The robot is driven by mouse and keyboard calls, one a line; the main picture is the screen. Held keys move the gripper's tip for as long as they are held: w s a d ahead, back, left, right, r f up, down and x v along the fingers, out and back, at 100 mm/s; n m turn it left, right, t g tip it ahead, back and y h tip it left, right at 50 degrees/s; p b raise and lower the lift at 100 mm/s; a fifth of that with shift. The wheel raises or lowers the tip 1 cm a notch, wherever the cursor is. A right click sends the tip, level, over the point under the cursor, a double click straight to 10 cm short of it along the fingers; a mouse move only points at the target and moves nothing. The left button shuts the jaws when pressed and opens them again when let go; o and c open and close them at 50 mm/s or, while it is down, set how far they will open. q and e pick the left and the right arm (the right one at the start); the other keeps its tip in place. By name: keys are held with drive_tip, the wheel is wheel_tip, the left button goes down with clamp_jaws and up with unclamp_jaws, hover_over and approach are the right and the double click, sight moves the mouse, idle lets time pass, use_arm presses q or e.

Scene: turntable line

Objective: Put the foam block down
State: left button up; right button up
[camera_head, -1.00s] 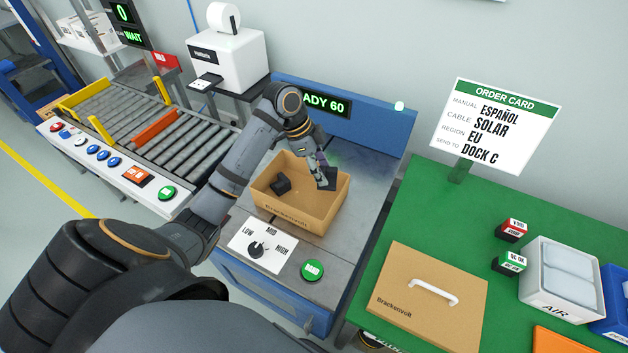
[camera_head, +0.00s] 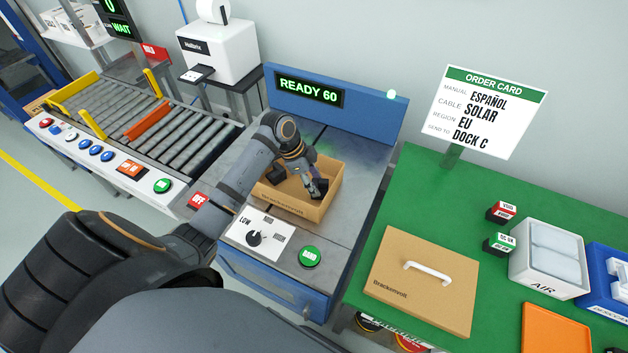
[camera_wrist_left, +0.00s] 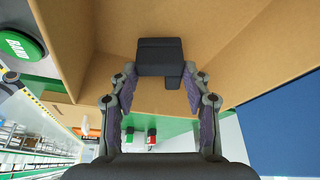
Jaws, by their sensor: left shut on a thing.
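The black foam block (camera_head: 319,188) is in my left gripper (camera_head: 314,184), inside the open cardboard box (camera_head: 301,210) on the blue-framed station. In the left wrist view, the black foam block (camera_wrist_left: 160,56) shows between the fingertips (camera_wrist_left: 159,80), with brown box walls around it. A small notch shows at its lower edge. The fingers are shut on the block. I cannot tell whether it touches the box floor. The arm hides part of the box's inside. My right gripper is not in view.
A dial panel (camera_head: 257,238) and a green button (camera_head: 310,256) sit in front of the box. A roller conveyor (camera_head: 175,130) lies left. On the green table (camera_head: 385,215) are a handled cardboard panel (camera_head: 420,295), a white bin (camera_head: 548,280) and an orange tray (camera_head: 555,333).

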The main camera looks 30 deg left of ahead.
use_arm(q)
drive_tip(key=shift+s+f, duration=0.1)
drive_tip(key=shift+f, duration=0.4)
drive_tip(key=o, duration=0.7)
drive_tip(key=shift+o, duration=0.2)
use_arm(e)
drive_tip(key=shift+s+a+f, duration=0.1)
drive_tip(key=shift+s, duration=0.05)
use_arm(q)
drive_tip(key=shift+r, duration=0.25)
drive_tip(key=v, duration=1.2)
drive_tip(key=shift+r, duration=0.35)
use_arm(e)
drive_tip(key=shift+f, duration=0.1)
